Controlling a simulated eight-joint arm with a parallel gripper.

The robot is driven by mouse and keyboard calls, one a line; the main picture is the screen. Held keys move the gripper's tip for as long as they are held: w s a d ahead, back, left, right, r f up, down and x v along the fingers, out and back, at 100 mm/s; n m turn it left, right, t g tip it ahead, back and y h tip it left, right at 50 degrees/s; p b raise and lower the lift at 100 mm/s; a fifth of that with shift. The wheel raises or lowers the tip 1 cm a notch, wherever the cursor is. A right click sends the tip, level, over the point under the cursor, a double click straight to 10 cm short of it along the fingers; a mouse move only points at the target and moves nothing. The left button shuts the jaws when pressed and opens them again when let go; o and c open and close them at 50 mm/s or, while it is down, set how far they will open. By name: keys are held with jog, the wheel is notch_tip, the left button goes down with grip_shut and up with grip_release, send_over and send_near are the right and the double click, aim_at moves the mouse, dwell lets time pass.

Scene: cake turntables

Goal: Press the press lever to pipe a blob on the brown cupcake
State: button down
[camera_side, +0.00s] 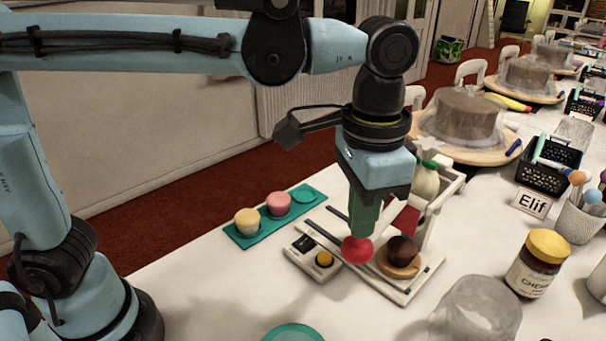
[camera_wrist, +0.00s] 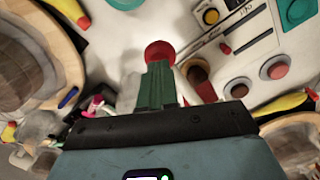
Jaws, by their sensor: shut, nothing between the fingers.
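My gripper (camera_side: 361,232) points down with its green fingers shut, right at the red round knob (camera_side: 357,250) of the press lever. I cannot tell whether the tips press on it or only meet it in the line of sight. The knob also shows just beyond the fingertips in the wrist view (camera_wrist: 158,52). The brown cupcake (camera_side: 403,249) sits on a tan round holder on the white press base (camera_side: 405,292), right of the knob. A white bottle-like part with a green top (camera_side: 426,180) stands behind it, partly hidden by my gripper. No blob is clearly visible on the cupcake.
A small box with a yellow button (camera_side: 324,259) lies left of the knob. A teal tray (camera_side: 252,240) with a yellow cupcake (camera_side: 247,221) and a pink cupcake (camera_side: 279,203) is behind it. A brown jar (camera_side: 533,272) and clear dome (camera_side: 475,312) stand at right.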

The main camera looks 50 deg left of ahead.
aim_at(358, 242)
jog(key=shift+f, duration=0.15)
jog(key=shift+f, duration=2.35)
dwell(5.0)
